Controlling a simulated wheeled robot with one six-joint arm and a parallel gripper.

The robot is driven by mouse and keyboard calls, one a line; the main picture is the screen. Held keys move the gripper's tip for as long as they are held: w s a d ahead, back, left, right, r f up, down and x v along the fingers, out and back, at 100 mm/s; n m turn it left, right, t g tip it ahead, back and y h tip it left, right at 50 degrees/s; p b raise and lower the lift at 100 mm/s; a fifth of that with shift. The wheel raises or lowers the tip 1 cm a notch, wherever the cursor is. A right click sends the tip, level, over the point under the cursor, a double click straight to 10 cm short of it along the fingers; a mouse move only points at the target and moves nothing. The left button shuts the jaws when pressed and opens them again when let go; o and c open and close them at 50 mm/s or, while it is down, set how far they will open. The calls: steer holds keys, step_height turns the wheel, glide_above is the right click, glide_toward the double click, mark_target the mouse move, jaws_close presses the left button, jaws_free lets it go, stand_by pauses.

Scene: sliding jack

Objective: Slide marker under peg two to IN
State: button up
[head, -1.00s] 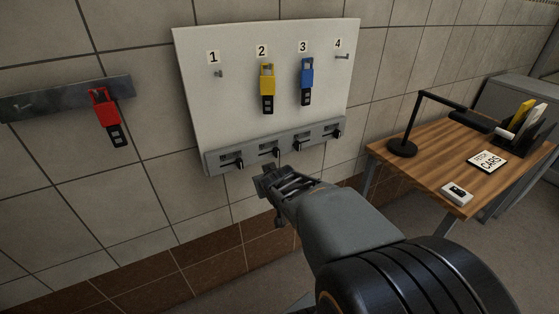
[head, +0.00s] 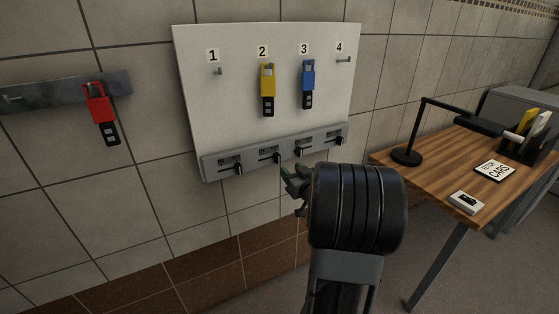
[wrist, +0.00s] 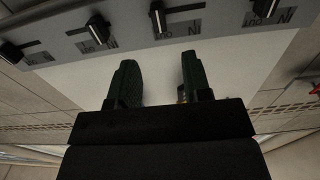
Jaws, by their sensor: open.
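The marker under peg two is a black knob (head: 277,157) on the grey strip (head: 222,174) below the white board, at the right end of its slot. In the wrist view, which is upside down, this knob (wrist: 158,18) stands at the OUT end, with the IN label to its right. My gripper (head: 289,180) is open and empty, a little below the strip. Its green fingers (wrist: 157,62) point towards the strip in the wrist view, with the peg-two knob ahead of the gap, apart from both fingers.
Neighbouring knobs stand under peg one (head: 240,168), peg three (head: 299,152) and peg four (head: 341,141). A yellow tag (head: 268,77) hangs on peg two and a blue tag (head: 308,76) on peg three. A desk (head: 440,172) with a lamp stands right.

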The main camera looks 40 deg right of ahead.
mark_target(279, 158)
steer(key=w, duration=0.5)
steer(key=w+d, duration=0.1)
steer(key=w, duration=0.2)
steer(key=shift+w+d, duration=0.1)
steer(key=shift+w, duration=0.15)
steer(key=shift+c, duration=0.3)
jaws_close()
